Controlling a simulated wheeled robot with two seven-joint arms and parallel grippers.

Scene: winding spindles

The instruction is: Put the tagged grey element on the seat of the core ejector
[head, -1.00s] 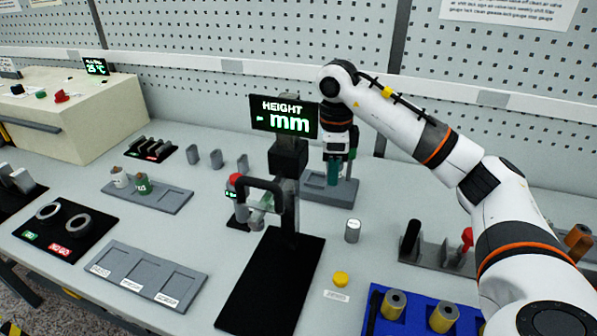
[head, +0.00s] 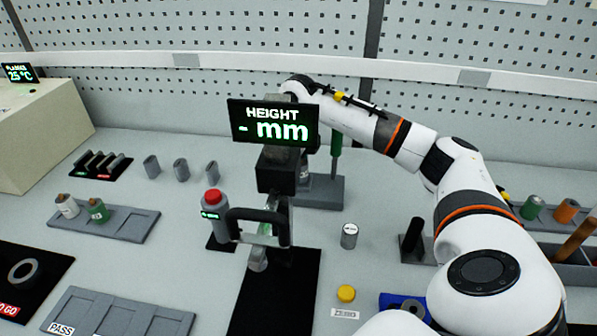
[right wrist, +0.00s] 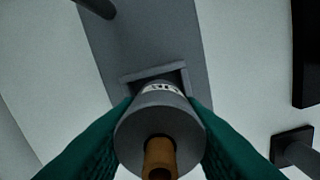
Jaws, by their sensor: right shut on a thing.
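My right gripper (right wrist: 158,112) has teal fingers shut on the tagged grey element (right wrist: 138,132), a grey cylinder with a white printed tag and a brown core in its middle. In the right wrist view the element's far end overlaps the square-rimmed seat (right wrist: 183,72) on the grey base of the core ejector (right wrist: 125,35). I cannot tell whether it touches the seat. My left gripper is not in view.
The height gauge with its display (head: 273,122) stands in front of the ejector. A grey cylinder with a white top (head: 349,236) and a yellow button (head: 346,293) are nearer. A black post (head: 413,236) stands at right. Several grey pieces stand at left.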

